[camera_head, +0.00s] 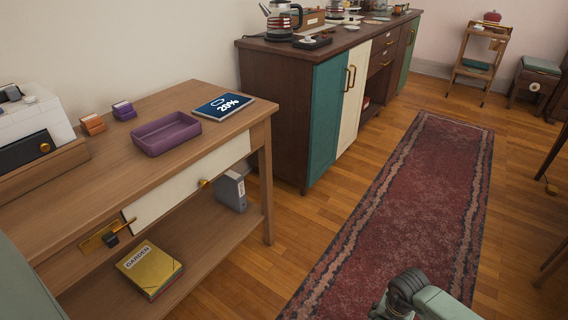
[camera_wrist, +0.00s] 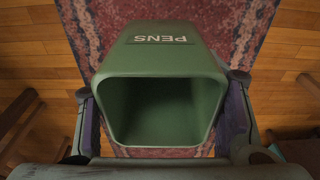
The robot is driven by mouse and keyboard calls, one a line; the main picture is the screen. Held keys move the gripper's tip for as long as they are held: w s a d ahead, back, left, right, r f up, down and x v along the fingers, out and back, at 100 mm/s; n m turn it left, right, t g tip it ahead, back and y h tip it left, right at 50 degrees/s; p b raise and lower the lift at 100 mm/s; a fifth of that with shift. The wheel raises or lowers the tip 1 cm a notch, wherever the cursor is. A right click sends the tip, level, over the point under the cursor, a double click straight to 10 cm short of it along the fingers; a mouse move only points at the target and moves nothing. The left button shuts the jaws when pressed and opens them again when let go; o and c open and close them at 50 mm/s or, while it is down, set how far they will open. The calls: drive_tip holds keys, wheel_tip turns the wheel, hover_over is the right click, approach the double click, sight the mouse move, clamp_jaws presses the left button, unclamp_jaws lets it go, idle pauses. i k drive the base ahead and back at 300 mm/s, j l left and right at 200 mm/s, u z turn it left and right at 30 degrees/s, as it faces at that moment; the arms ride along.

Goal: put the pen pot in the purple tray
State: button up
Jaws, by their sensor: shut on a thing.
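The pen pot (camera_wrist: 175,62) is a green, tapered pot labelled PENS, seen in the wrist view. My gripper (camera_wrist: 164,115) is shut on it, with a finger pad against each side. Its open mouth faces the wrist camera and it looks empty. It is held above the red rug. The purple tray (camera_head: 166,139) sits on the wooden desk in the head view and is empty. In the head view part of my arm shows at the bottom right, well away from the desk. My gripper and the pot are not clearly visible there.
On the desk, a 20% sign (camera_head: 222,106) lies right of the tray and small card boxes (camera_head: 124,111) stand behind it. A white box (camera_head: 30,122) is at the left. A dark sideboard (camera_head: 280,110) stands beyond. The rug (camera_head: 400,190) is clear.

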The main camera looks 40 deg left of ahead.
sight(167, 132)
drive_tip(key=i+u, duration=0.1)
drive_tip(key=i, duration=0.5)
drive_tip(key=i+l+u, duration=0.1)
drive_tip(key=i, duration=0.45)
drive_tip(key=i+u, duration=0.1)
drive_tip(key=u, duration=1.15)
